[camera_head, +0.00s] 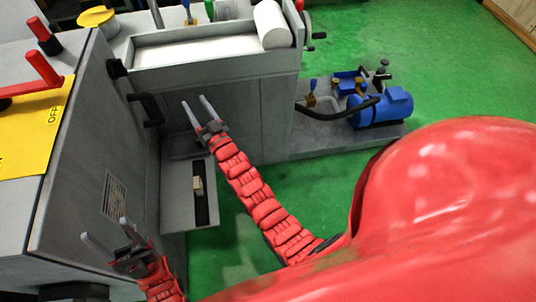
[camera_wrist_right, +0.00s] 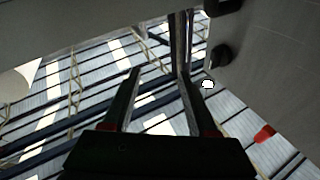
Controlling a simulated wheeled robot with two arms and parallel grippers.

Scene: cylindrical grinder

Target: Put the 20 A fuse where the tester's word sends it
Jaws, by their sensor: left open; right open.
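No fuse and no tester can be made out in either view. A small pale block (camera_head: 198,187), too small to identify, sits in the dark slot of a grey tray (camera_head: 180,212) low on the grinder's side. My right gripper (camera_head: 194,101) is open and empty, in front of the grinder's grey side, above and beyond that tray. Its two spread fingers also show in the right wrist view (camera_wrist_right: 160,73), with nothing between them. My left gripper (camera_head: 105,228) is open and empty at the lower left, near the grinder's grey panel.
The grey grinder (camera_head: 220,105) fills the left and middle. A yellow panel (camera_head: 38,125) marked OFF has a red lever (camera_head: 42,68). A dark handle (camera_head: 148,110) sticks out of the side. A blue motor (camera_head: 382,108) stands at right. Green floor (camera_head: 430,60) is open beyond.

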